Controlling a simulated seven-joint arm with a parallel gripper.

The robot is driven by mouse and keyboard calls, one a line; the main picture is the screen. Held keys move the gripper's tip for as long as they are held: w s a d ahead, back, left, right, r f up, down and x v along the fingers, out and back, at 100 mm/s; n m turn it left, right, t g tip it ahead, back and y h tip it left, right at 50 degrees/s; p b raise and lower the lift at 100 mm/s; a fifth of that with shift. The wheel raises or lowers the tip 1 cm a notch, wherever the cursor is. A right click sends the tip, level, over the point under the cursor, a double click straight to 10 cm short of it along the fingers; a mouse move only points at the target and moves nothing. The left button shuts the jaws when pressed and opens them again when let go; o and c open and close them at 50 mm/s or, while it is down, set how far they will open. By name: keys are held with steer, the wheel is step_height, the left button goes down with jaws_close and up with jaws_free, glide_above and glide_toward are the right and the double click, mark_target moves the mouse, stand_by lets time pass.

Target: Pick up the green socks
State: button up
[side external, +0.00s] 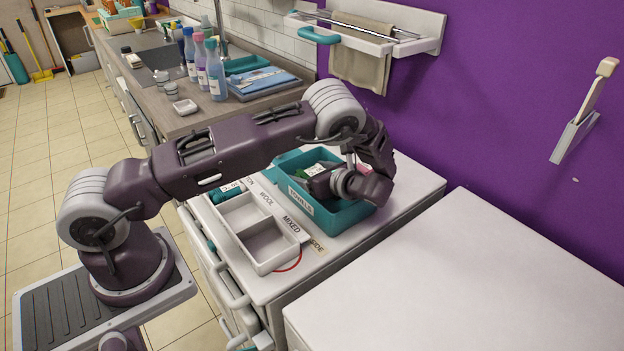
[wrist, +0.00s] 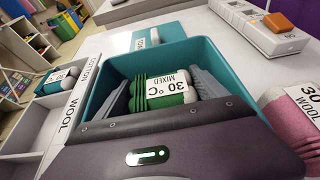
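The green socks (wrist: 165,92) are a rolled bundle with a white label reading "30 °C MIXED". They lie inside the teal bin (wrist: 95,103), which reads "TOWELS" in the side external view (side external: 300,199). My gripper (wrist: 162,92) reaches down into the bin. Its grey fingers stand on the left and right of the socks, open, with the bundle between them. A gap shows at the left finger; contact at the right finger cannot be told. In the side external view my wrist hides most of the socks.
A white divided tray (side external: 270,243) with sections marked cotton, wool and mixed stands left of the bin. A teal bundle (wrist: 62,76) lies in it. A pink bundle (wrist: 292,115) labelled wool lies right of the bin. A white device with an orange button (wrist: 278,22) lies behind.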

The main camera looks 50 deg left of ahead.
mark_target(309, 170)
steer(key=c, duration=0.8)
step_height(309, 170, up, 10)
steer(key=shift+r, duration=0.1)
steer(key=shift+d, duration=0.1)
